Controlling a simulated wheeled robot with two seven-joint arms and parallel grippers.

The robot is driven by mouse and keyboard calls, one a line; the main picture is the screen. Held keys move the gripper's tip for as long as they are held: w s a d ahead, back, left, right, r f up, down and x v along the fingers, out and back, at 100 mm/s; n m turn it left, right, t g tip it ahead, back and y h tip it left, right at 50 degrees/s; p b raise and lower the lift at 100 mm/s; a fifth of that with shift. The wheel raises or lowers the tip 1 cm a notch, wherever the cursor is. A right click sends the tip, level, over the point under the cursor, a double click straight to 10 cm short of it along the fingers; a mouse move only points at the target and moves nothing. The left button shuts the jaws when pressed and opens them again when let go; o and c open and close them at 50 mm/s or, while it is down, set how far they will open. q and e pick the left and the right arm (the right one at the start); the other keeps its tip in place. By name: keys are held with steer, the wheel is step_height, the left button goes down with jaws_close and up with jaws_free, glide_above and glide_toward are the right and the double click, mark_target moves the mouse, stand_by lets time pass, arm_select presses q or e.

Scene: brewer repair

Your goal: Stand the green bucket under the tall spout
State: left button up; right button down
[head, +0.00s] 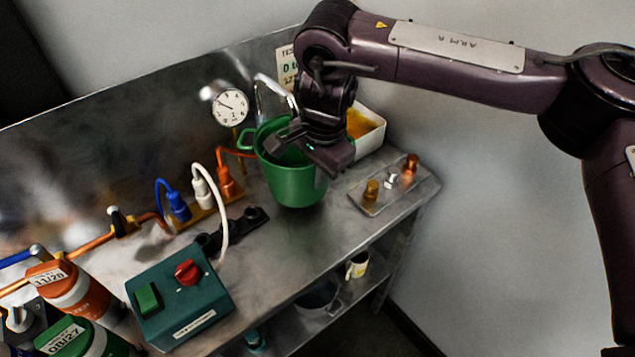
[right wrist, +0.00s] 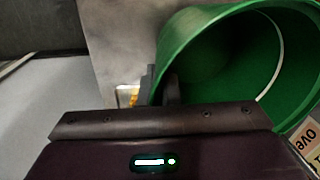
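The green bucket (head: 292,186) is at the back of the steel bench, in front of the tall spout (head: 272,84). The spout's bent end comes down behind the bucket's rim; I cannot tell whether it is over the opening. My right gripper (head: 322,164) is at the bucket's right rim. In the right wrist view the bucket (right wrist: 205,70) has one finger inside its wall and one outside, and the gripper (right wrist: 161,90) looks shut on the rim. Whether the bucket's base touches the bench is unclear. My left gripper is not in view.
A white bin (head: 371,138) with orange contents stands behind my right gripper. A metal tray (head: 372,207) with brass parts is at the right end. A gauge (head: 230,107), plugged hoses and a dark green switch box (head: 180,300) are to the left.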

mark_target(316, 202)
step_height(316, 202, down, 4)
steer(key=shift+r, duration=0.25)
steer(key=shift+f, duration=0.15)
steer(key=c, duration=1.6)
jaws_free()
steer(key=shift+c, duration=0.2)
